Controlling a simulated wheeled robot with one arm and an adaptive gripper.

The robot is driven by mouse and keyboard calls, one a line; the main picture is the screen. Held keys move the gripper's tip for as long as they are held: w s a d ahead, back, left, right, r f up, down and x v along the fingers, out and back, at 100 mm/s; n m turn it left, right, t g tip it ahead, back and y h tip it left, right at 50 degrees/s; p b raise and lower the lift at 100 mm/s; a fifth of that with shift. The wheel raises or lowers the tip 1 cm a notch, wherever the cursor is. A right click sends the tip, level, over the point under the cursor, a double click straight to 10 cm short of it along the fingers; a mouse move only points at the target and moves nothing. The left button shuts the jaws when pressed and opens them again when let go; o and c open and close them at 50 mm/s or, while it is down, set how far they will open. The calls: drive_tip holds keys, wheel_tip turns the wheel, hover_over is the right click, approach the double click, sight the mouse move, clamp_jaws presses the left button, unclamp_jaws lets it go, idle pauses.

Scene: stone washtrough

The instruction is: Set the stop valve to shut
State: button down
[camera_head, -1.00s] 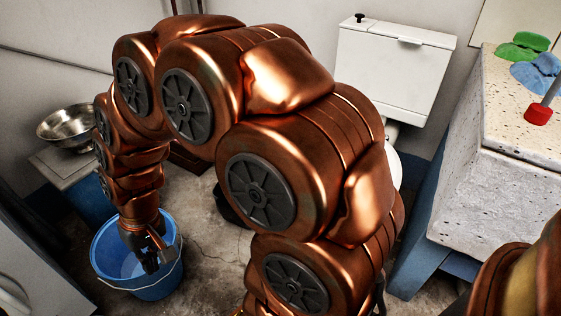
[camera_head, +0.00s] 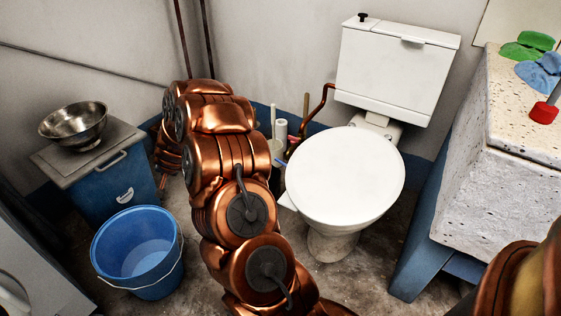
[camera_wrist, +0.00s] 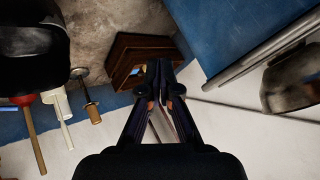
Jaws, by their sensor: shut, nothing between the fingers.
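I cannot make out the stop valve for certain in either view. In the head view a bent copper pipe (camera_head: 328,96) runs down beside the cistern. A small blue piece (camera_head: 280,162) shows near its lower end; I cannot tell whether it belongs to a valve. Thin brown pipes (camera_head: 181,40) run up the back wall. My gripper (camera_wrist: 161,72) is shut and empty in the wrist view, in front of a dark brown box-like thing (camera_wrist: 128,56) by the wall. My arm hides the gripper in the head view.
A white toilet (camera_head: 345,180) stands right of my arm. A blue bucket (camera_head: 150,285) and blue cabinet (camera_head: 110,195) with a metal bowl (camera_head: 75,125) are left. The stone trough (camera_head: 480,200) is right. A plunger (camera_wrist: 32,130) and brushes stand near the wall.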

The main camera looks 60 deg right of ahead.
drive_tip(key=s+d+f+m+g+h, duration=0.1)
drive_tip(key=s+d+f+m+h, duration=0.2)
drive_tip(key=d, duration=0.6)
drive_tip(key=s+d+f+m+g+h, duration=0.1)
drive_tip(key=s+d+f+h, duration=0.15)
drive_tip(key=d+f, duration=0.45)
drive_tip(key=s+d+f+m+g+h, duration=0.1)
drive_tip(key=s+d+f+m+h, duration=0.15)
drive_tip(key=d, duration=0.75)
drive_tip(key=s+d+f+m+g+h, duration=0.2)
drive_tip(key=s+d+f+g+h, duration=0.1)
drive_tip(key=s+d, duration=0.7)
drive_tip(key=b+x, duration=0.1)
drive_tip(key=x, duration=0.2)
drive_tip(key=b+x, duration=0.2)
drive_tip(key=x, duration=0.1)
drive_tip(key=b+x, duration=0.1)
drive_tip(key=x, duration=0.2)
drive_tip(key=shift+s+d+r, duration=0.15)
drive_tip(key=shift+d, duration=0.3)
drive_tip(key=shift+p, duration=0.3)
